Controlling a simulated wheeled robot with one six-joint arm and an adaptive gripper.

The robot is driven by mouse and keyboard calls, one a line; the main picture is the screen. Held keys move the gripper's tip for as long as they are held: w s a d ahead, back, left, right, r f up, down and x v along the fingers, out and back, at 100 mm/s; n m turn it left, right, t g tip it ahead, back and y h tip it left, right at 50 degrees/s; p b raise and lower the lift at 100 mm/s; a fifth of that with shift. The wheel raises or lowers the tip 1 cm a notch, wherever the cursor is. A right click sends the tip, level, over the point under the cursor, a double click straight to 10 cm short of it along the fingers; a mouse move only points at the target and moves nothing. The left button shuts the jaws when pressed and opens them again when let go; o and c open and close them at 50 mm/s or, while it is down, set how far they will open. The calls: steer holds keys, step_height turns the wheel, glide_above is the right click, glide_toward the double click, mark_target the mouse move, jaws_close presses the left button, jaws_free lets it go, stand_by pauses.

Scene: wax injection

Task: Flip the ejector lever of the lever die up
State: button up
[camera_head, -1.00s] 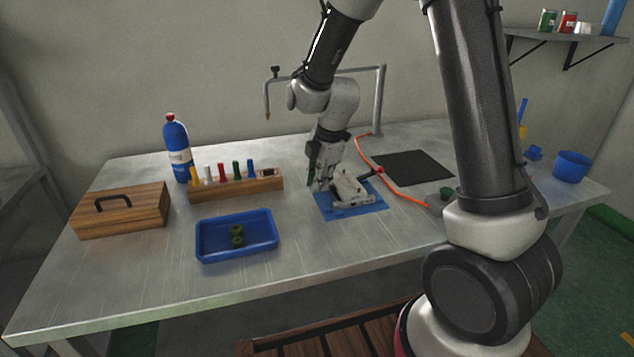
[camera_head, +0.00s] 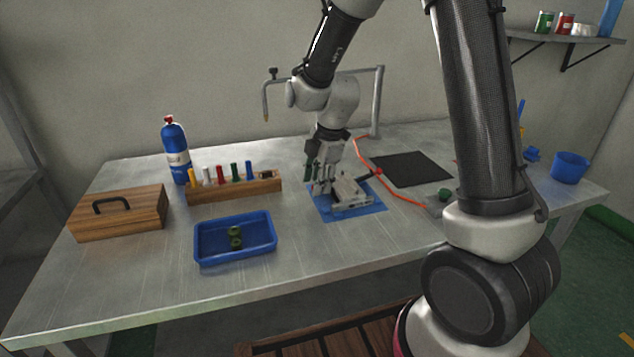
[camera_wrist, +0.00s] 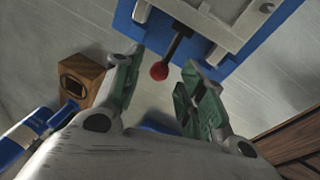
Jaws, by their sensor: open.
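The lever die (camera_head: 350,192) is a pale metal block on a blue mat (camera_head: 350,212). It also shows at the top of the wrist view (camera_wrist: 228,22). Its ejector lever is a black rod (camera_wrist: 178,45) with a red ball end (camera_wrist: 159,71), sticking out from the die toward my gripper. My gripper (camera_wrist: 163,62) is open, with its green-padded fingers on either side of the red ball in the picture. I cannot tell whether they touch it. In the head view my gripper (camera_head: 319,182) is at the die's left side and hides the lever there.
A wooden rack (camera_head: 235,187) with coloured sticks and a blue bottle (camera_head: 175,150) stand behind left. A blue tray (camera_head: 204,254) holds green pieces. A wooden box (camera_head: 120,215) is at far left. A black mat (camera_head: 415,168) and orange hose (camera_head: 398,197) lie right of the die.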

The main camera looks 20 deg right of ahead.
steer(key=v, duration=1.1)
steer(key=shift+r, duration=0.1)
steer(key=s+d+r+m, duration=0.2)
steer(key=s+d+m, duration=0.2)
steer(key=s+m, duration=0.2)
steer(key=s+d+r+m+t+h, duration=0.1)
steer(key=s+d+r+m, duration=0.2)
steer(key=s+m, duration=0.4)
steer(key=s+d+r+m+t, duration=0.1)
steer(key=s+d+r+m, duration=0.2)
steer(key=s+d+m, duration=0.3)
steer(key=s+m, duration=0.1)
steer(key=s, duration=0.4)
steer(key=shift+r+h, duration=0.2)
steer(key=shift+h, duration=0.1)
